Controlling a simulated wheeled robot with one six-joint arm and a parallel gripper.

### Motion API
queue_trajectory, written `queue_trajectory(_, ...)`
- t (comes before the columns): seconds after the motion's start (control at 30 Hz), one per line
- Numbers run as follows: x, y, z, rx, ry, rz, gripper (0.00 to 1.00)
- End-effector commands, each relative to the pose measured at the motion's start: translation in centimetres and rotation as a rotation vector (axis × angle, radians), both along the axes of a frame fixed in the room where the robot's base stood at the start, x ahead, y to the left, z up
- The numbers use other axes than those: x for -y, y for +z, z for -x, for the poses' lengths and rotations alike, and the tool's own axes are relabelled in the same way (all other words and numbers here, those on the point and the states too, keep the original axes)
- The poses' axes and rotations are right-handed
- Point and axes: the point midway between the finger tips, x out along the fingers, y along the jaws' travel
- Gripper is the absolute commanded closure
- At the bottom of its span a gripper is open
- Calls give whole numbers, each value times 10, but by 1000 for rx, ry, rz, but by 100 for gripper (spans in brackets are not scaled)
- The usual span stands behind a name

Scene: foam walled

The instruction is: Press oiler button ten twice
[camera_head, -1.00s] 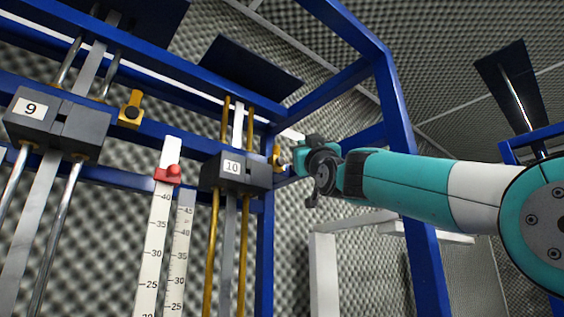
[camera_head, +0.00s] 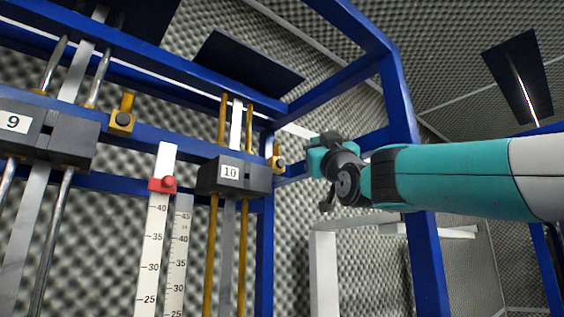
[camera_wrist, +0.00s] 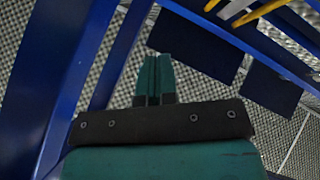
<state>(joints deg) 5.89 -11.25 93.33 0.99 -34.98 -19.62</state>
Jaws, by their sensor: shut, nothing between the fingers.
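The oiler for ten is a small yellow fitting with a dark round button (camera_head: 279,163). It sits on the blue frame just right of the dark block labelled 10 (camera_head: 235,174). My gripper (camera_head: 313,160) is to the right of this button, with a gap between them in the head view. In the wrist view my gripper (camera_wrist: 154,63) shows two teal fingers pressed together with nothing between them. I cannot make out the button in the wrist view.
A similar yellow oiler (camera_head: 122,119) sits beside the block labelled 9 (camera_head: 40,132). A blue frame post (camera_head: 405,150) stands behind my arm. A white ruler with a red slider (camera_head: 163,184) stands left of block 10. Dark foam covers the walls.

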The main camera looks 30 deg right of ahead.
Motion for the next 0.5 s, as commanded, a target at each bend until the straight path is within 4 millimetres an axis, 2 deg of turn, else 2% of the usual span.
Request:
queue_trajectory(0.17, -3, 3, -14, -2, 2, -1, 100)
queue_trajectory(0.5, -12, 4, -61, -3, 2, 0, 100)
